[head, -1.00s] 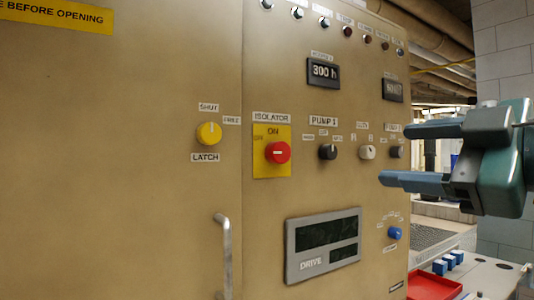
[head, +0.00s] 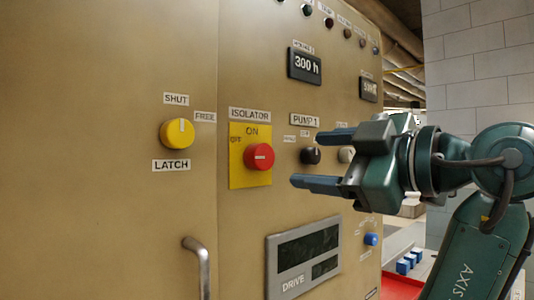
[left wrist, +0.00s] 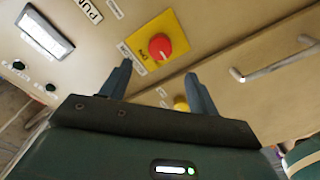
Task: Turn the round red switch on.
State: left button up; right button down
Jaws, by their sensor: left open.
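The round red switch (head: 259,157) sits on a yellow plate (head: 237,178) under the ISOLATOR label. Its pale mark lies about level; ON is printed above and OFF at upper left. My left gripper (head: 305,160) is open and empty, its blue fingers pointing left towards the switch, right of it and apart from it. In the left wrist view the red switch (left wrist: 168,45) shows beyond the gap between the open fingertips (left wrist: 158,70). The finger bodies hide part of the panel. My right gripper is not in view.
A yellow LATCH knob (head: 177,133) is left of the switch. A black PUMP 1 knob (head: 311,155) and a pale knob (head: 346,155) are close to my fingers. A door handle (head: 199,265) stands out below. The DRIVE display (head: 303,257) is lower right.

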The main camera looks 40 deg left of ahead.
aim_at(266, 158)
pick_arm(q)
jog(key=a, duration=0.3)
jog(key=a+p, duration=0.1)
jog(key=a, duration=0.2)
jog(key=a+p, duration=0.1)
jog(key=a, duration=0.2)
jog(key=shift+w+a, duration=0.15)
jog(key=shift+w, duration=0.1)
jog(key=shift+a, duration=0.35)
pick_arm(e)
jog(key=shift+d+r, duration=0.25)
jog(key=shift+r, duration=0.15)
pick_arm(q)
jog(key=c, duration=1)
jog(key=shift+o, duration=0.2)
